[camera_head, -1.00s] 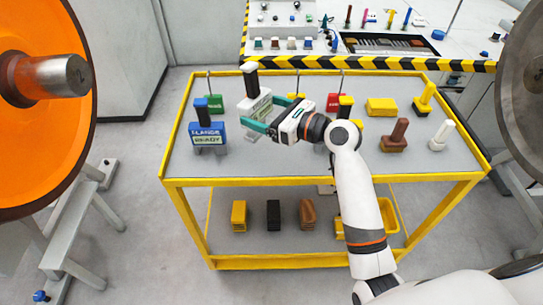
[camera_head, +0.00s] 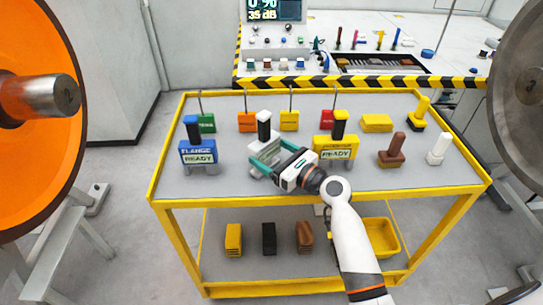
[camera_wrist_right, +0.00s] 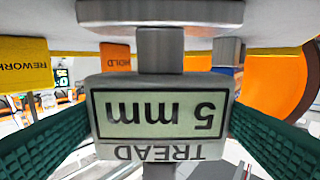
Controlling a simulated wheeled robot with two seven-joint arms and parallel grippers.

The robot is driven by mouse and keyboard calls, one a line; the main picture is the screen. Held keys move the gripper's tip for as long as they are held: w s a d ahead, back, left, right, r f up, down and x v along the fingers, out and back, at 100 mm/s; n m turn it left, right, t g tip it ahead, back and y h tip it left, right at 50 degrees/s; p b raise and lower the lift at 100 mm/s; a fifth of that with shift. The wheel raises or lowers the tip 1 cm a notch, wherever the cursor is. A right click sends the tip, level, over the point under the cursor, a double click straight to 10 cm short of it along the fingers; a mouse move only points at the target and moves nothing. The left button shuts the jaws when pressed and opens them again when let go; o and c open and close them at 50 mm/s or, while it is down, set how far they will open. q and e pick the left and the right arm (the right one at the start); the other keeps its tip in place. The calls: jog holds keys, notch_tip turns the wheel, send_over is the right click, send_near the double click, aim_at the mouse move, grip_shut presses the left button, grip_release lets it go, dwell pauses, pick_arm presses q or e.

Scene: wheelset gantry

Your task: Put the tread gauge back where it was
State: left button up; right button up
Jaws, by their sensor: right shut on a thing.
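The tread gauge (camera_head: 264,127), with a black-topped handle and pale body, is upright between the blue flange gauge (camera_head: 198,155) and a yellow gauge (camera_head: 335,150) on the cart. My right gripper (camera_head: 265,152) is shut on its body from the near right. In the right wrist view, the gauge (camera_wrist_right: 160,118) shows a "5 mm" display and "TREAD" lettering upside down, with a green finger on each side. Whether its base touches the cart top is hidden. My left gripper is not in view.
The yellow-rimmed cart (camera_head: 230,190) also carries a green tag (camera_head: 207,122), orange tag (camera_head: 247,121), yellow tag (camera_head: 289,120) and red tag (camera_head: 327,119) behind. A brown stamp-like piece (camera_head: 392,151) and white one (camera_head: 438,150) stand right. An orange wheel (camera_head: 45,160) is at left.

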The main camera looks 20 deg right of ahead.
jog(key=shift+r, duration=0.1)
jog(key=o, duration=1.3)
jog(key=shift+c, duration=0.2)
jog(key=shift+s, duration=0.1)
jog(key=v, duration=1.2)
jog(key=shift+b, duration=0.4)
